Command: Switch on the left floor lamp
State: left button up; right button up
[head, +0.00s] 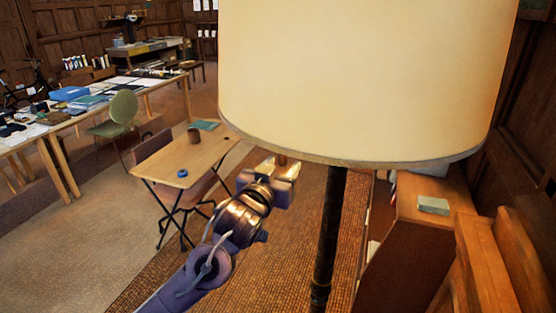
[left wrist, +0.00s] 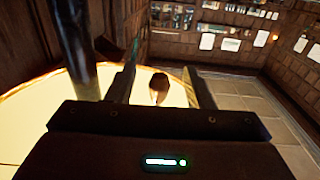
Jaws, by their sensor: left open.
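The floor lamp has a large cream shade (head: 360,75) filling the upper middle of the head view, on a dark pole (head: 329,235). My left gripper (head: 282,168) is just under the shade's lower rim, left of the pole; its tips are partly hidden by the shade. In the left wrist view its fingers (left wrist: 161,80) are apart, with a small brown piece (left wrist: 158,82) showing between them, contact unclear. The pole (left wrist: 76,45) stands left of the fingers there. The shade (left wrist: 30,110) looks bright pale yellow behind them; I cannot tell whether the lamp is lit. My right gripper is out of view.
A small wooden desk (head: 185,157) with a brown cup and blue ring stands left of my arm. A green chair (head: 122,108) and long work tables (head: 60,125) are further left. A wooden cabinet (head: 420,215) stands close on the right. Patterned floor is open around the pole.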

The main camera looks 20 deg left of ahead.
pick_arm(q)
jog(key=s, duration=0.6)
jog(key=shift+s+a+b, duration=0.25)
jog(key=shift+s+b, duration=0.05)
jog(key=shift+s, duration=0.05)
